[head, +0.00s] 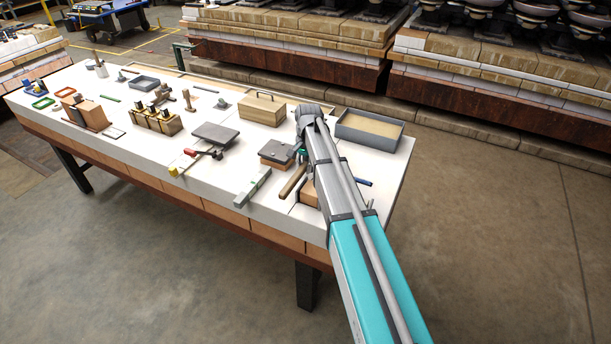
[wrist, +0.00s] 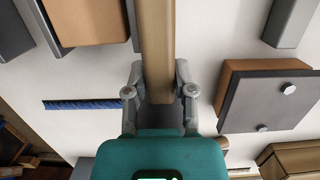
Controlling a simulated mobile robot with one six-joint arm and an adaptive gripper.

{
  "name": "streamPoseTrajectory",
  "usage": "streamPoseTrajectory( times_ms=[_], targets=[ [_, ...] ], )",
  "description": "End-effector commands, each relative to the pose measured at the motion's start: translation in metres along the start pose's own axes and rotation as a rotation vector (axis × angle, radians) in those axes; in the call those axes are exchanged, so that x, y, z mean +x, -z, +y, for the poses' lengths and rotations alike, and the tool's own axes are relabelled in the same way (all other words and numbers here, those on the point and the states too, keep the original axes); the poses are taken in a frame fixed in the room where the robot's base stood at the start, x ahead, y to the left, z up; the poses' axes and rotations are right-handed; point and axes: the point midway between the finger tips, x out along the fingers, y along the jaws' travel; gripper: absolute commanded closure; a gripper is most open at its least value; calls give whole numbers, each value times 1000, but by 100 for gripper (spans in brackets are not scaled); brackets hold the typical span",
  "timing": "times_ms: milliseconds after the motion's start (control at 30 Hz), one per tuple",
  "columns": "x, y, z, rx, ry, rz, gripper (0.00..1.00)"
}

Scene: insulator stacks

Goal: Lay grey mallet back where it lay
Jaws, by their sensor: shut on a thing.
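The grey mallet shows only by its tan wooden handle (wrist: 157,40), which runs from between my fingers to the top edge of the wrist view. In the head view the brown handle (head: 293,181) slants down-left from beside my arm, over the front right part of the bench. The mallet's grey head is not visible in either view. My gripper (wrist: 160,95) is shut on the handle, one grey finger on each side. In the head view my arm hides most of the gripper. The handle appears above the white bench top (head: 225,180); the gap is hard to judge.
A wooden block with a grey plate (head: 277,152) stands left of the gripper. An orange-brown block (wrist: 95,20) and a blue rod (wrist: 80,104) lie close by. A grey tray (head: 370,131) and a wooden box (head: 263,108) stand behind. A grey bar (head: 253,186) lies at left.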

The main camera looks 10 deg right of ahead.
Motion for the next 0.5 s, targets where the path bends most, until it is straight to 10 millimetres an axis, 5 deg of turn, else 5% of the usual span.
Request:
streamPoseTrajectory(
  times_ms=[200, 500],
  targets=[
    [22, 3, 1, 0, 0, 0, 100],
    [29, 5, 1, 0, 0, 0, 100]
  ],
)
